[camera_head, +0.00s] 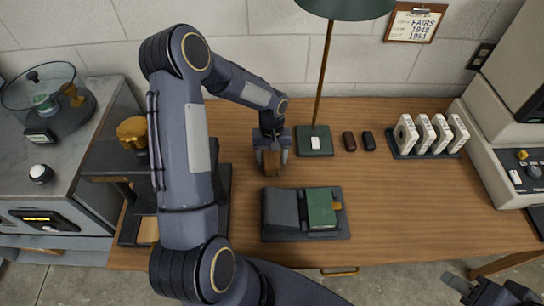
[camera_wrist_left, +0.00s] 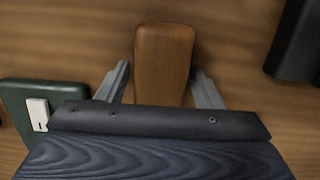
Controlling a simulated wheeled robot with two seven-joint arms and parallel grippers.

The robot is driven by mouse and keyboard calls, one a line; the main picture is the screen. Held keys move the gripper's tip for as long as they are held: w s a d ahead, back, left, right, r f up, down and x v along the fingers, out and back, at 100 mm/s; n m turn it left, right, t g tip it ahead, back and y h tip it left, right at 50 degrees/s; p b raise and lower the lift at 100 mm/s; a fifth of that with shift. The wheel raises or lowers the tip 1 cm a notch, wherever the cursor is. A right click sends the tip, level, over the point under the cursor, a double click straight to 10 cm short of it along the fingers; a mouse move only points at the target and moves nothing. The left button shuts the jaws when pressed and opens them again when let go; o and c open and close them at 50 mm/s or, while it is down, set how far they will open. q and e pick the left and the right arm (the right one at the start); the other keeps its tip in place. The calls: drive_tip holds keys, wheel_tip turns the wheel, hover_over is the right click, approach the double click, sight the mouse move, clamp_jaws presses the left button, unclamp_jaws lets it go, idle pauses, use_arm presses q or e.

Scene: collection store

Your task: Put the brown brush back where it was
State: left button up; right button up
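A brown wooden block, which looks like the brown brush (camera_head: 272,162), is between the fingers of my left gripper (camera_head: 272,158), at the back of the wooden table left of the lamp. In the left wrist view the block (camera_wrist_left: 163,62) lies between the two fingertips. The right finger looks against its side and the left one very close. Whether the fingers press on it, or whether it is off the table, I cannot tell. My right gripper (camera_head: 487,289) is at the lower right corner, fingers apart and empty.
A lamp with a green base (camera_head: 314,147) stands close right of my left gripper. A dark tray (camera_head: 285,236) with a green book (camera_head: 321,208) lies in front. Table right of the tray is clear.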

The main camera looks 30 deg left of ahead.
use_arm(q)
drive_tip(key=shift+o, duration=0.3)
wheel_tip(320, 180, up, 12)
drive_tip(key=w+a, duration=0.1)
drive_tip(key=w, duration=0.1)
wheel_tip(320, 180, up, 5)
drive_tip(key=t, duration=0.1)
hover_over(268, 158)
drive_tip(key=s+d+r+m+t+h, duration=0.1)
drive_tip(key=s+d+r+t, duration=0.1)
drive_tip(key=s, duration=0.4)
drive_tip(key=s+d+r+m+t+h, duration=0.1)
drive_tip(key=s+d+r+m+t, duration=0.1)
drive_tip(key=s, duration=0.5)
drive_tip(key=s+d+r+m+t, duration=0.1)
drive_tip(key=s+d+r+t, duration=0.1)
drive_tip(key=s, duration=0.5)
drive_tip(key=shift+s+d+r+m+h, duration=0.2)
drive_tip(key=shift+d+m+h, duration=0.2)
drive_tip(key=shift+d, duration=0.45)
drive_tip(key=shift+c, duration=0.3)
